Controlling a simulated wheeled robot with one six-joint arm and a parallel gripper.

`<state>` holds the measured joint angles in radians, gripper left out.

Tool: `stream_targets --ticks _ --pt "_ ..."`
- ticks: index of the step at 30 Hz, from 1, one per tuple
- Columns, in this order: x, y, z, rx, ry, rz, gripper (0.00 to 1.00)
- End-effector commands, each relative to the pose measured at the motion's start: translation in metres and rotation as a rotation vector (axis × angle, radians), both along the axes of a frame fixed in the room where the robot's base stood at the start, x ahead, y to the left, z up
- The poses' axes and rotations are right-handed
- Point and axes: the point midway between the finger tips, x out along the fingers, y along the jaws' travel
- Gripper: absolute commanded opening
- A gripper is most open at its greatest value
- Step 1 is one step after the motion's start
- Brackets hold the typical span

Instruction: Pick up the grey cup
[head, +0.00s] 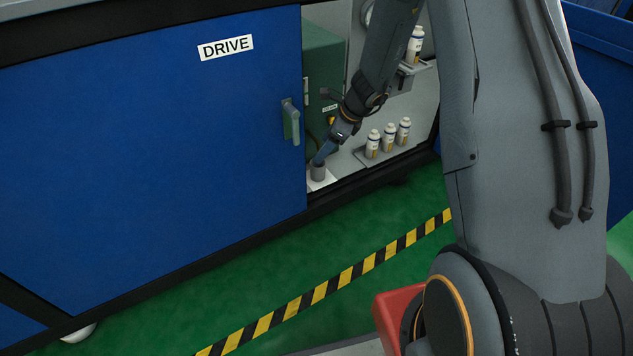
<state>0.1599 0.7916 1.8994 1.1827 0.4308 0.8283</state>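The grey cup (318,171) is a small dark grey cylinder. It stands on a white surface just inside the cabinet opening, right beside the edge of the blue door. My gripper (323,154) reaches down from the upper right to the cup's rim. A blue-grey finger shows at the top of the cup; whether it touches is too small to tell. The other finger cannot be made out, so the grip is unclear.
Several white bottles (388,138) stand on a low shelf right of the cup, and another bottle (415,45) stands higher up. A green box (323,75) is behind. Yellow-black tape (340,281) crosses the green floor.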

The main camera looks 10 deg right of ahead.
Motion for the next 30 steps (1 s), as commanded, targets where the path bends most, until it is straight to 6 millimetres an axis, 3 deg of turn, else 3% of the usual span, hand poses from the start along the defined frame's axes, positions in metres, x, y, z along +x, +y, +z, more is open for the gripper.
stream_targets --ticks 1,3,9,30 --pt "0.013 -0.005 -0.031 0.020 0.011 -0.061 0.63" --pt "0.026 -0.010 -0.054 0.046 0.023 -0.140 0.63" --pt "0.049 -0.021 -0.094 0.095 0.044 -0.289 0.63" --pt "0.069 -0.006 -0.147 0.108 0.049 -0.326 0.63"
